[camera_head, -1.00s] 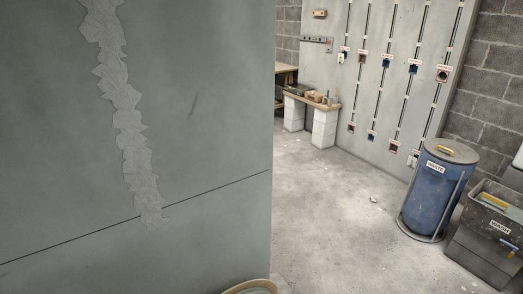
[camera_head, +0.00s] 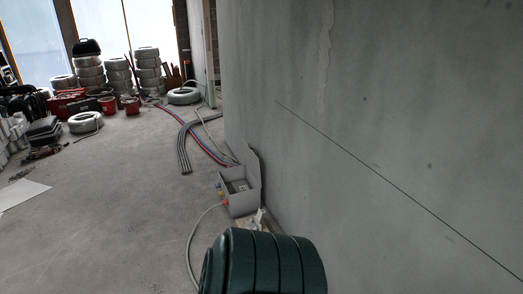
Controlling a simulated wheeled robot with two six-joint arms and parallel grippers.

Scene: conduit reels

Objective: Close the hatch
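I see nothing that I can clearly tell as the hatch. A small grey box (camera_head: 238,196) stands on the floor against the wall, with a raised flap or lid at its back right side. I cannot tell whether it has to do with the hatch. Neither of my grippers is in view.
A plastered wall (camera_head: 400,120) fills the right side. A dark green ribbed object (camera_head: 265,265) stands close at the bottom. Grey pipes (camera_head: 184,145) and a hose lie along the wall. Stacked coils (camera_head: 148,70) and red buckets (camera_head: 131,105) stand at the back.

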